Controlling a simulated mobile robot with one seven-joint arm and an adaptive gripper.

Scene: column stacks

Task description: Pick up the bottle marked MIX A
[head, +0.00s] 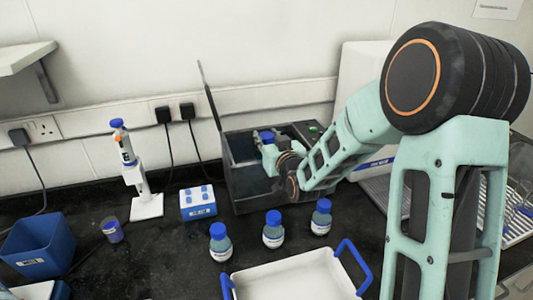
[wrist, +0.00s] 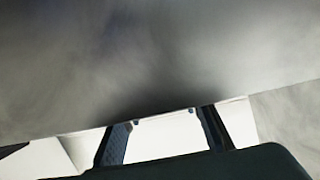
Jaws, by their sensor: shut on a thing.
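My gripper (head: 270,152) is at the open dark box (head: 245,195) in the head view, shut on a blue-capped bottle (head: 267,136). Only the cap and a little of this bottle show; its label is hidden, so I cannot tell if it is MIX A. In the wrist view my two dark fingers (wrist: 165,128) stand apart below a blurred grey surface that fills the top. Three more blue-capped bottles stand upright on the black bench: a left one (head: 220,243), a middle one (head: 273,231) and a right one (head: 321,218). Their labels are too small to read.
A white tray with blue handles (head: 290,280) lies in front of the bottles. Left of the box are a blue-and-white block (head: 198,203), a pipette on a stand (head: 146,205), a small purple-topped pot (head: 112,230) and a blue bin (head: 38,245).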

